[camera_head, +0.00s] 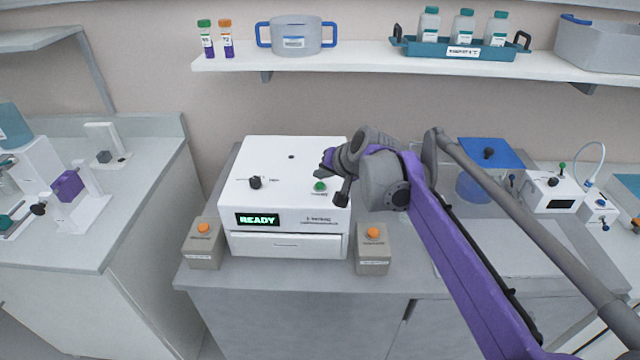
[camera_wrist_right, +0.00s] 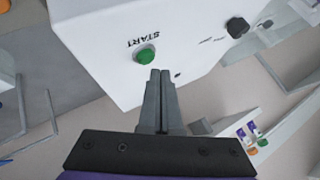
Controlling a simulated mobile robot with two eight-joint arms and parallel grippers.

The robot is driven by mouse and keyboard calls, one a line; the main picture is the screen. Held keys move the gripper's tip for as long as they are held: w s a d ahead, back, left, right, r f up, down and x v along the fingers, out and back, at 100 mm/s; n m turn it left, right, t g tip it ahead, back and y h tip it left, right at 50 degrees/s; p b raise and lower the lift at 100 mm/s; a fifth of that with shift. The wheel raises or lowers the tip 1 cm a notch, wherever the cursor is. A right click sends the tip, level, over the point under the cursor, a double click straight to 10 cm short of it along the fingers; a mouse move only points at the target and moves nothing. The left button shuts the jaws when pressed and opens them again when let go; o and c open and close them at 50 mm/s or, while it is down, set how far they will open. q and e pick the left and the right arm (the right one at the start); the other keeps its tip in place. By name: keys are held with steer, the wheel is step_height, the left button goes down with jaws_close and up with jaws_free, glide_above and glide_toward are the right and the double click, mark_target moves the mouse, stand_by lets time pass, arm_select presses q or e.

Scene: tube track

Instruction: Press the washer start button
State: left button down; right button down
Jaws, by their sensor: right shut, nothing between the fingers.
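The washer (camera_head: 290,190) is a white box on the grey counter, with a green "READY" display (camera_head: 257,219) on its front. Its green start button (camera_head: 320,186) is on the right of the top panel; it also shows in the right wrist view (camera_wrist_right: 146,54) beside the word START. My right gripper (camera_head: 342,198) is over the washer's right side, close to the button. In the right wrist view its fingers (camera_wrist_right: 161,74) are together and empty, with tips just beside the button. I cannot tell whether they touch it. My left gripper is not in view.
A black knob (camera_head: 255,182) is on the washer's top left. Grey boxes with orange buttons stand left (camera_head: 203,250) and right (camera_head: 373,255) of the washer. A wall shelf (camera_head: 340,62) with bottles and tubs hangs behind. My right arm covers the counter's right part.

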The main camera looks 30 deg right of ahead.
mark_target(322, 188)
steer(key=shift+f, duration=0.1)
stand_by(0.4)
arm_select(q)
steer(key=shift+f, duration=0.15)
arm_select(e)
steer(key=shift+f, duration=0.35)
